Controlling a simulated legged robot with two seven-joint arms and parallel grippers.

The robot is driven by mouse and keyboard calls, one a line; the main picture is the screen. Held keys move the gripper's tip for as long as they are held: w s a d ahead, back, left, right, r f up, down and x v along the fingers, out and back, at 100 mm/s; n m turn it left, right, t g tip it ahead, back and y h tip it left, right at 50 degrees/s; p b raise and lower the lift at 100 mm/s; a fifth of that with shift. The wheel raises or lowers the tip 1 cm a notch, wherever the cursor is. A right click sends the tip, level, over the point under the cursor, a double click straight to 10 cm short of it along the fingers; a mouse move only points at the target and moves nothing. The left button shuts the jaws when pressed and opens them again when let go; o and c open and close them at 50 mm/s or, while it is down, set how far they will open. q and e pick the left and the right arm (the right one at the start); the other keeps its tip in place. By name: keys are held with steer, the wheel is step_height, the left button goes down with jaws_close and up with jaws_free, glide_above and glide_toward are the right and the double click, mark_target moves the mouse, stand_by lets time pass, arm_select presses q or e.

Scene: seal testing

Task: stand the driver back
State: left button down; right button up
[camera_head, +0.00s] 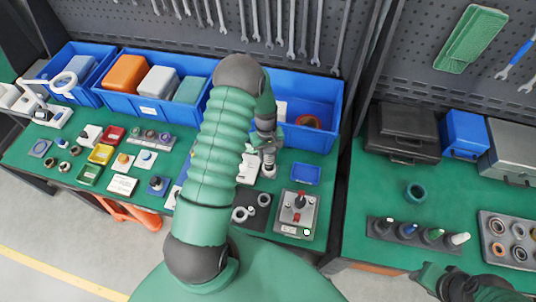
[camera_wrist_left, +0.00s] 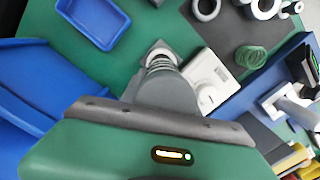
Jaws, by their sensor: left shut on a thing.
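My left gripper (camera_head: 267,158) is over the left bench, pointing down, and is shut on a small grey metal piece that I take to be the driver (camera_head: 268,172). My arm and the gripper hide most of it in the head view. In the left wrist view, a ringed grey neck and squarish end (camera_wrist_left: 161,56) show beyond the wrist. I cannot tell whether the piece touches the bench. A white block (camera_wrist_left: 208,80) lies close beside it. My right gripper (camera_head: 432,276) is at the lower right, near the right bench's front edge; its jaws are unclear.
A blue tray (camera_head: 306,174) and a grey fixture with a red part (camera_head: 297,212) stand right of the gripper. Blue bins (camera_head: 318,132) line the back.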

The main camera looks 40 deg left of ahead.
arm_select(q)
steer(key=shift+f, duration=0.25)
stand_by(0.7)
steer(key=c, duration=0.8)
jaws_free()
steer(key=shift+c, duration=0.2)
step_height(320, 180, up, 9)
steer(key=p, duration=0.6)
steer(key=shift+r, duration=0.1)
steer(key=shift+d, duration=0.1)
